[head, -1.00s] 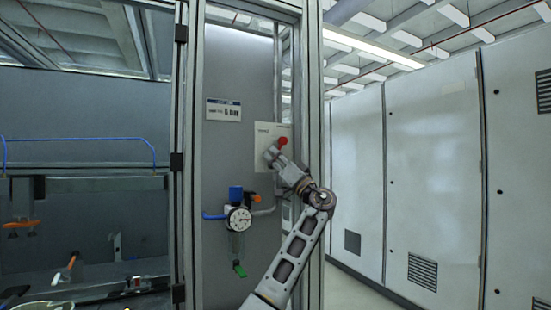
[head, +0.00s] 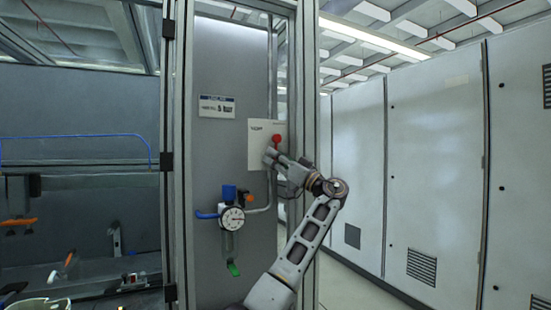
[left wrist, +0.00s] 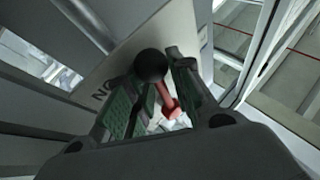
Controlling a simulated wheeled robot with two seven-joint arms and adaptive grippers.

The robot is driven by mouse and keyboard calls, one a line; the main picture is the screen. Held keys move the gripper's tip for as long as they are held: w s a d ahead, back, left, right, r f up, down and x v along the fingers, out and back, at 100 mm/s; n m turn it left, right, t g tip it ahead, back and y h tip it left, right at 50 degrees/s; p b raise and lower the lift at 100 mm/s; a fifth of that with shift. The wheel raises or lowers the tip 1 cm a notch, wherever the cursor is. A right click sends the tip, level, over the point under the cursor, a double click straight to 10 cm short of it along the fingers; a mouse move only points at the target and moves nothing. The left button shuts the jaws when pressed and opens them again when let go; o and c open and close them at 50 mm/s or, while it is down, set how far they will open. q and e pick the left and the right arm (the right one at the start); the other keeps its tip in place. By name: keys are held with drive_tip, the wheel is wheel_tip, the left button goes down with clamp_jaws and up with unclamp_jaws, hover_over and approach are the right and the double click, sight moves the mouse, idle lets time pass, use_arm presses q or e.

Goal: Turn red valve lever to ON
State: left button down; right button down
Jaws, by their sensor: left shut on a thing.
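The red valve lever (left wrist: 165,98) is a short red arm with a black ball knob (left wrist: 150,65), seen between the fingers in the left wrist view. In the head view, a red part of the valve (head: 277,139) shows just above the gripper. It sits on a pale label plate (head: 260,132), and part of its lettering shows in the wrist view (left wrist: 104,88), upside down. My left gripper (head: 270,157) is shut on the lever, and its fingers (left wrist: 158,76) flank it. The gripper hides most of the lever in the head view. My right gripper is not in view.
Below left is an air regulator with a gauge (head: 232,218), blue knob and green drain. A sign (head: 217,106) hangs above. Metal frame posts (head: 307,90) stand close right of the valve. Grey cabinets (head: 430,160) line the right side; a workbench (head: 80,270) is at left.

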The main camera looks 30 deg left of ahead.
use_arm(q)
drive_tip(key=shift+f, duration=0.1)
drive_tip(key=c, duration=1.7)
unclamp_jaws()
drive_tip(key=shift+o, duration=0.8)
drive_tip(key=shift+d, duration=0.15)
drive_tip(key=v, duration=1.1)
drive_tip(key=shift+d+f, duration=0.2)
drive_tip(key=shift+d, duration=0.15)
